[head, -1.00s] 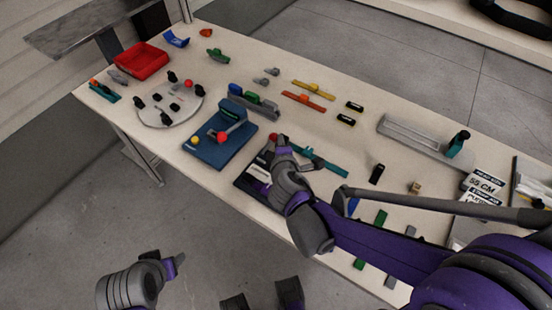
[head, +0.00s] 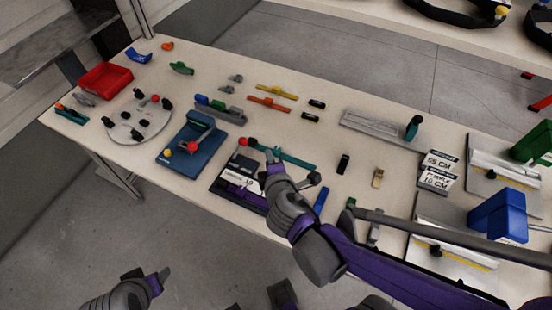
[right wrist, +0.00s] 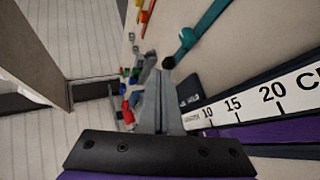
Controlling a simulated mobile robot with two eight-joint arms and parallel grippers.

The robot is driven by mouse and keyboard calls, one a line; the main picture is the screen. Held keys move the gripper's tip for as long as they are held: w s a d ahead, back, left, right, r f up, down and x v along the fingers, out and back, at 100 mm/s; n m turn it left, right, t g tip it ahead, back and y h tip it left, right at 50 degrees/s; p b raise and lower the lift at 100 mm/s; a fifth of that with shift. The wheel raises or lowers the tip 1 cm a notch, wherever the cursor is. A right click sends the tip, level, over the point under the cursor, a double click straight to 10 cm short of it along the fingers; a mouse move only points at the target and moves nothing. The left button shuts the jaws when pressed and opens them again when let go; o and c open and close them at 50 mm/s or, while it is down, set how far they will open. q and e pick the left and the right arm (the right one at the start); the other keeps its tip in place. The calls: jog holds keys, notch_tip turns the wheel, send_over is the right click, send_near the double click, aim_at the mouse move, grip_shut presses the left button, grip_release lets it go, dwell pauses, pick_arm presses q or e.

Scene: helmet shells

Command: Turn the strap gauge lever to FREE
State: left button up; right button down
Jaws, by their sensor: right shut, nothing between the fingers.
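The strap gauge (head: 222,187) is a dark base with a white centimetre scale and a purple strap, near the table's front edge. The scale (right wrist: 250,103) and strap show large at the right in the right wrist view. A dark plate on it has lettering too small to read surely. A red knob (head: 243,142) shows at its far edge; I cannot tell the lever's setting. My right gripper (head: 271,155) is shut and empty above the gauge's far right part, its fingers (right wrist: 162,85) beside the scale. My left gripper (head: 163,274) is off the table at lower left, its jaw gap unclear.
A blue fixture (head: 178,157) with a red lever stands left of the gauge. A teal bar (head: 296,160) lies just beyond my right gripper. A round grey plate (head: 128,133) and red bin (head: 104,78) stand further left. Small parts lie to the right.

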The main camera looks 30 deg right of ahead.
jog(key=s, duration=0.1)
jog(key=s+r, duration=0.1)
jog(key=shift+s+d+r+p, duration=0.1)
jog(key=shift+s+d+p, duration=0.15)
jog(key=shift+s+p, duration=0.05)
dwell(0.4)
